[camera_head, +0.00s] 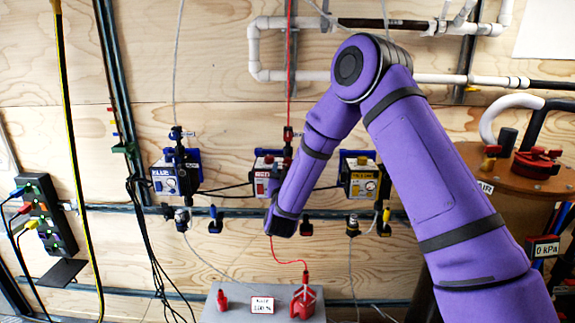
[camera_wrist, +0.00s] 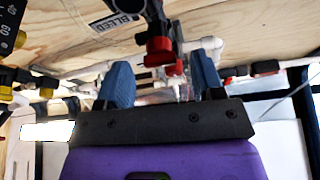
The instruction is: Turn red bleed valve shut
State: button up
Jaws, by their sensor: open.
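In the wrist view, the red valve knob (camera_wrist: 160,50) hangs on a dark stem, with a "BLEED" label (camera_wrist: 122,18) behind it. My gripper (camera_wrist: 163,63) is open, its two blue fingers well apart. The knob appears between the fingers and beyond them, and no contact is visible. In the head view, my purple arm reaches down to the wall below the red-labelled box (camera_head: 265,174), and its fingers are hidden. A small red-and-black fitting shows just right of the arm's end (camera_head: 306,229); I cannot tell if it is the same valve.
A blue box (camera_head: 177,176) and a yellow box (camera_head: 360,178) flank the red one, with a blue valve (camera_head: 213,212) and a yellow valve (camera_head: 384,216) beneath. A red hose crosses to a grey case (camera_head: 225,310) below. A brown tank (camera_head: 515,172) stands at right.

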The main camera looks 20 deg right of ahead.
jog(key=v, duration=0.7)
jog(key=shift+s, duration=0.15)
